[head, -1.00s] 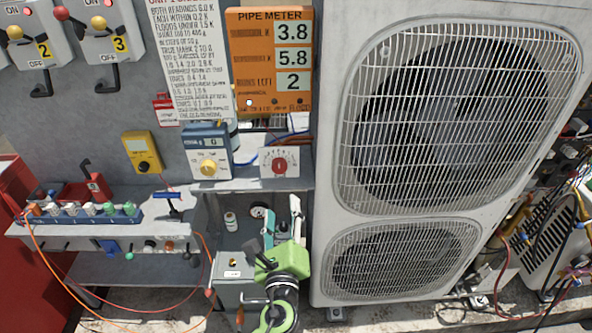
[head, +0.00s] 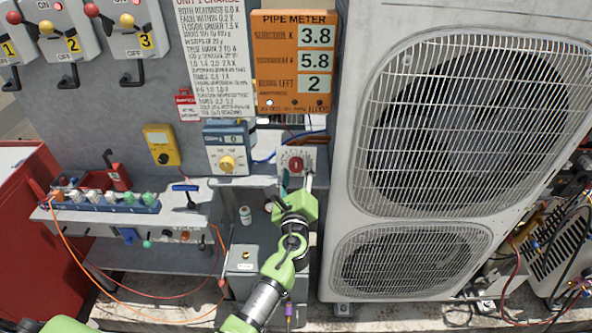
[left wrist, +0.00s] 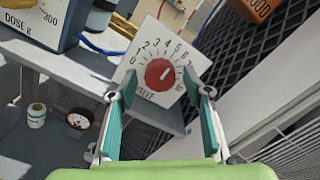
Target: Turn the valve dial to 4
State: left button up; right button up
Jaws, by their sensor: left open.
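The valve dial (head: 296,165) is a white plate with a red round knob, under the orange meter. In the left wrist view the red knob (left wrist: 160,75) is near the middle, with printed numbers around it. A short pale mark on the knob slants to the upper right; I cannot read its exact number. My left gripper (head: 296,183) is just below the dial in the head view. Contact with the knob does not show. My right gripper is out of view.
The blue dose box (head: 226,148) with a yellow knob stands left of the dial on the shelf (head: 255,182). The large condenser (head: 335,200) rises close on the right. The orange pipe meter (head: 294,62) is above. A grey box (head: 242,268) and small bottle (head: 246,215) are below.

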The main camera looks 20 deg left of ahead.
pick_arm(q)
jog(key=c, duration=1.1)
jog(key=n+b, duration=0.2)
jog(key=shift+f+b, duration=0.3)
jog(key=shift+n+b, duration=0.35)
jog(key=shift+n, duration=0.15)
jog(key=shift+r+n, duration=0.25)
jog(key=shift+n, duration=0.25)
jog(key=o, duration=1.1)
